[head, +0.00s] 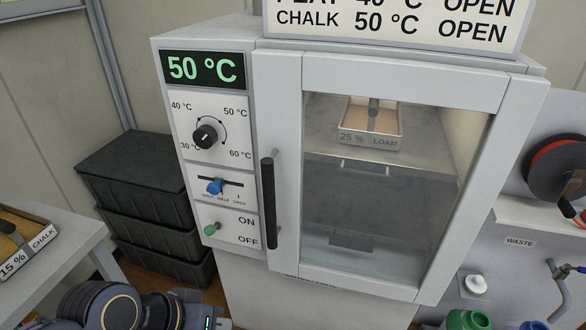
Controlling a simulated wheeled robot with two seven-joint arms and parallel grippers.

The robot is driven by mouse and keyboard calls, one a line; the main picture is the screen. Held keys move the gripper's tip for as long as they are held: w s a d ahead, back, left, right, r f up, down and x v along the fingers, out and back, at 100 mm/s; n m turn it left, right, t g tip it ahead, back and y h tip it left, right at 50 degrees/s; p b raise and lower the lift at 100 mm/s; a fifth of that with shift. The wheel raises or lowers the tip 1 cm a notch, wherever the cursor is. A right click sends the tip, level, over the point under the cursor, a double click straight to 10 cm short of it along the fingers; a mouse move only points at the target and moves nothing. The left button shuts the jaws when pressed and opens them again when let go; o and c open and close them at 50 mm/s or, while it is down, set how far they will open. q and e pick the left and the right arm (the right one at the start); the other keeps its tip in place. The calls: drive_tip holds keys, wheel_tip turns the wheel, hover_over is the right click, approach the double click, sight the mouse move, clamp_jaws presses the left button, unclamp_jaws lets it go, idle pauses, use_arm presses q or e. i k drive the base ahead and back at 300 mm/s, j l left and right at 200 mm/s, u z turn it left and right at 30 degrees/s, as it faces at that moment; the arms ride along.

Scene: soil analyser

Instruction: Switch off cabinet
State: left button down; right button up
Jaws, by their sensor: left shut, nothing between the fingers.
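The cabinet (280,51) is a pale grey box with a glazed door, which is closed, and a long black handle (268,200). Its green display (203,69) reads 50 °C. Low on its left panel is a small switch with a green tip (210,229), beside the words ON and OFF; I cannot tell which word it is set to. My left arm comes in along the bottom left. My left gripper (218,323) is low at the bottom edge, below the switch and apart from it, shut and empty, mostly cut off. My right gripper is not in view.
Above the switch are a blue slider (215,186) and a black temperature dial (206,136). A tray marked 25 % LOAM (370,140) sits inside the cabinet. Black crates (140,160) stand at left, near a table (60,262) with a CHALK tray (30,250). A reel (556,168) is at right.

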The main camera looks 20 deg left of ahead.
sight(210, 230)
drive_tip(key=u, duration=1.3)
drive_tip(key=i+j+u, duration=0.1)
drive_tip(key=j, duration=0.25)
drive_tip(key=i+j+u, duration=0.1)
drive_tip(key=i+j, duration=0.15)
drive_tip(key=j, duration=0.15)
drive_tip(key=i+j, duration=0.2)
drive_tip(key=j, duration=0.15)
drive_tip(key=i+j+u, duration=0.15)
drive_tip(key=j, duration=0.2)
drive_tip(key=k+l, duration=0.1)
drive_tip(key=l, duration=0.65)
